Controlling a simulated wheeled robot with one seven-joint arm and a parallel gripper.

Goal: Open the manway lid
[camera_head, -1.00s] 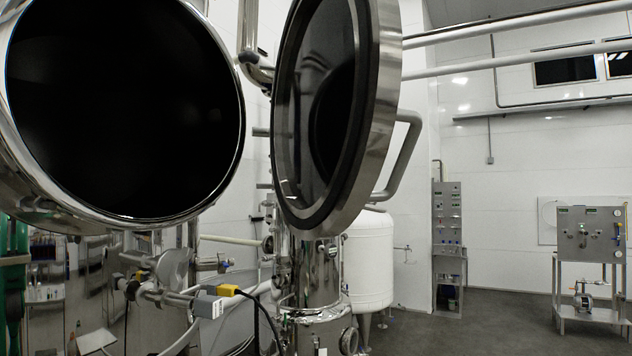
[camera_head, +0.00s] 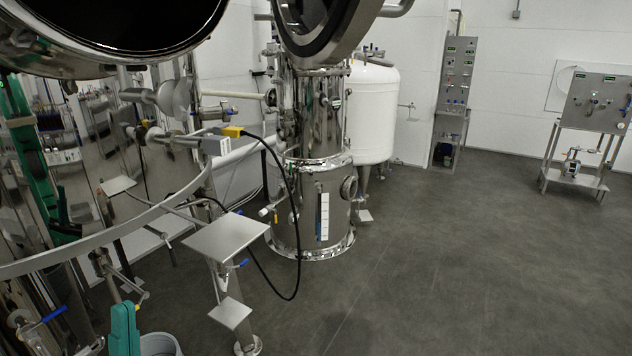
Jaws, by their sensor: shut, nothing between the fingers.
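The round manway lid (camera_head: 335,38) is at the top centre, cut off by the upper edge. It has a thick metal rim and a dark inner face, and stands swung out to the right of the opening, apart from it. A bent grey handle (camera_head: 398,8) shows on its right side. The dark manway opening (camera_head: 110,18) is at the upper left, also cut off at the top. My gripper is not in view.
Below the opening are pipes, a grey box with a yellow plug (camera_head: 232,131) and a square metal plate (camera_head: 226,237). A shiny steel column (camera_head: 318,120) and a white tank (camera_head: 372,110) stand behind. Instrument panels (camera_head: 457,85) line the back. The floor (camera_head: 430,270) at right is clear.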

